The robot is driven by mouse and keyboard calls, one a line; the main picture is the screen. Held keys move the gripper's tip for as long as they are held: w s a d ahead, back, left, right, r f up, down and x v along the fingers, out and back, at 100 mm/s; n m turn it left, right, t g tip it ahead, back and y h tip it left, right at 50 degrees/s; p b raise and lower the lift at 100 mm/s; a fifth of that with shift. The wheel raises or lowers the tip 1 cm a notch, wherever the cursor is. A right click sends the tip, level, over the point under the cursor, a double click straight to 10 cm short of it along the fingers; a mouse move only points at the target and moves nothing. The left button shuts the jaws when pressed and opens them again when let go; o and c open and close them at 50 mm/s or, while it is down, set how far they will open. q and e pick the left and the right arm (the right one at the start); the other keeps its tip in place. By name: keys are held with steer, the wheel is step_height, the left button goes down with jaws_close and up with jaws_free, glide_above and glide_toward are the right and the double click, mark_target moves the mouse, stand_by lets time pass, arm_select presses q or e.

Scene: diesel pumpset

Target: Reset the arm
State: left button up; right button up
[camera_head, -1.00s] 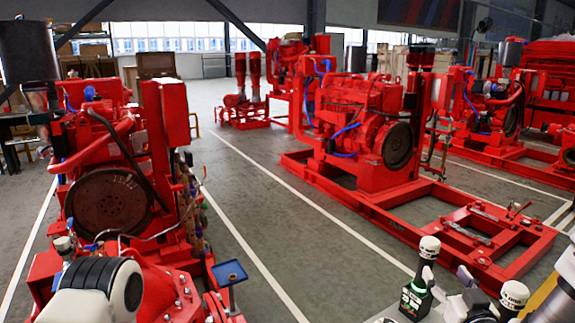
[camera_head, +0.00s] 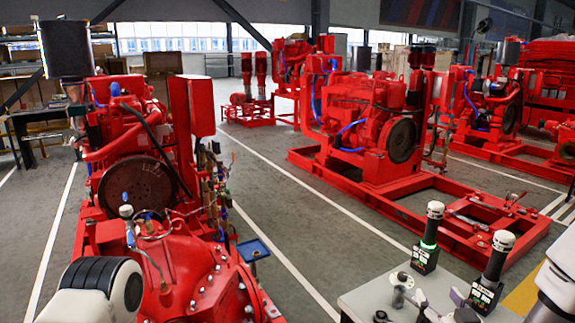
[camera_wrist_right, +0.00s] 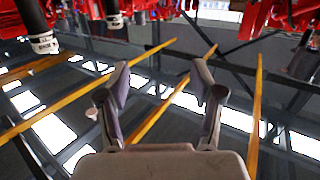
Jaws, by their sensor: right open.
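My right gripper (camera_head: 438,300) is at the bottom right of the head view, near the edge of a light grey table top. In the right wrist view, my right gripper (camera_wrist_right: 160,82) has its two grey fingers spread wide, with nothing between them. My white and black left arm part shows at the bottom left of the head view; the left gripper itself is out of sight.
Two black devices with white tops, one (camera_head: 427,240) and another (camera_head: 490,272), stand on the grey table top (camera_head: 365,298) close to my right gripper. A red pumpset (camera_head: 140,190) is at the left, and another red engine (camera_head: 375,125) stands on a red frame. Grey floor with white lines lies between.

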steer(key=s+a+f+n+g+b, duration=0.1)
steer(key=s+a+f+g, duration=0.3)
steer(key=f, duration=0.6)
steer(key=s+f+g+y+b, duration=0.1)
steer(key=s+f+g, duration=0.1)
steer(key=s+f, duration=0.6)
steer(key=s+a+f+n+g+b, duration=0.1)
steer(key=s+f+g+b, duration=0.15)
steer(key=f, duration=0.85)
arm_select(q)
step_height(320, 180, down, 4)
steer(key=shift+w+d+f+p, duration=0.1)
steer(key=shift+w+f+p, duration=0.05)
steer(key=shift+p, duration=0.15)
arm_select(e)
steer(key=s+f+m+g, duration=0.1)
steer(key=s+f+g, duration=0.2)
steer(key=s, duration=0.5)
steer(key=s+f+m+g, duration=0.1)
steer(key=s+f+g, duration=0.2)
steer(key=s+g, duration=0.2)
steer(key=s, duration=0.3)
steer(key=shift+a+f, duration=0.35)
steer(key=shift+f, duration=0.05)
steer(key=shift+s, duration=0.1)
